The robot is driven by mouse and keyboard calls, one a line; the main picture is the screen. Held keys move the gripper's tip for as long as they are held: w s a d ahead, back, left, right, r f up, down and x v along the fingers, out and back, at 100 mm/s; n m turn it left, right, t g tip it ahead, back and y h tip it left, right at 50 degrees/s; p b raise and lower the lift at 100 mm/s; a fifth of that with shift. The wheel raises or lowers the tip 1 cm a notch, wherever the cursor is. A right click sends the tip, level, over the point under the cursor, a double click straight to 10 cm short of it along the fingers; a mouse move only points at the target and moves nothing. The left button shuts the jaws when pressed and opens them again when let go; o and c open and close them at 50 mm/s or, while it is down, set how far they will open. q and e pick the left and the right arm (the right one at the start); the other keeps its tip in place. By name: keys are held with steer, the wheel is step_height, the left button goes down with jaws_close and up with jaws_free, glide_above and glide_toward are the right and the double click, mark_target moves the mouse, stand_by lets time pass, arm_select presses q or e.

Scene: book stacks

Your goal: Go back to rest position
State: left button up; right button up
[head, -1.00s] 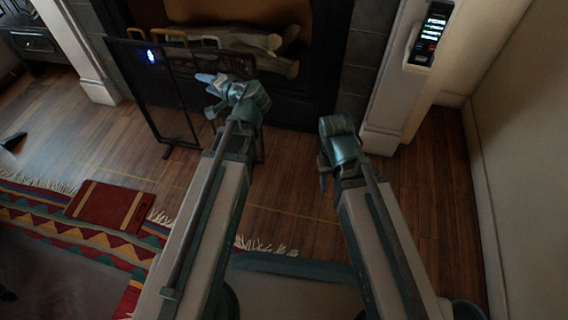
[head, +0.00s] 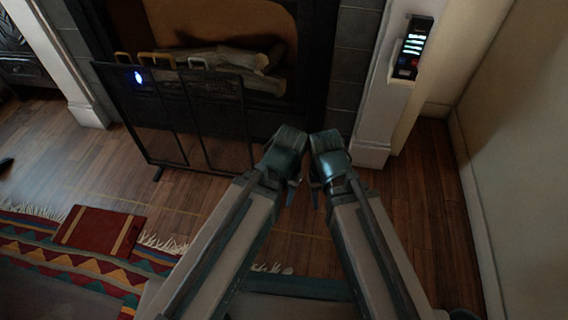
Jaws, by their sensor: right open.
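Both my arms reach forward from the bottom of the head view, and their wrists are folded close together near the middle. My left gripper (head: 293,190) points down beside the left wrist, and its jaws are too small and edge-on to read. My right gripper (head: 315,193) is just right of it, open, with nothing seen in it. A small gap lies between the two. No object shows in either gripper.
A black fireplace screen (head: 215,123) stands ahead on the left, before a fireplace with logs (head: 225,62). A red book (head: 100,231) lies at the edge of the patterned rug (head: 75,262). A lit panel (head: 411,47) is on the right pillar. Wooden floor (head: 420,190) is clear at right.

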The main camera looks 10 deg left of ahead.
step_height(320, 180, up, 47)
steer(key=p, duration=4.6)
steer(key=shift+f, duration=0.15)
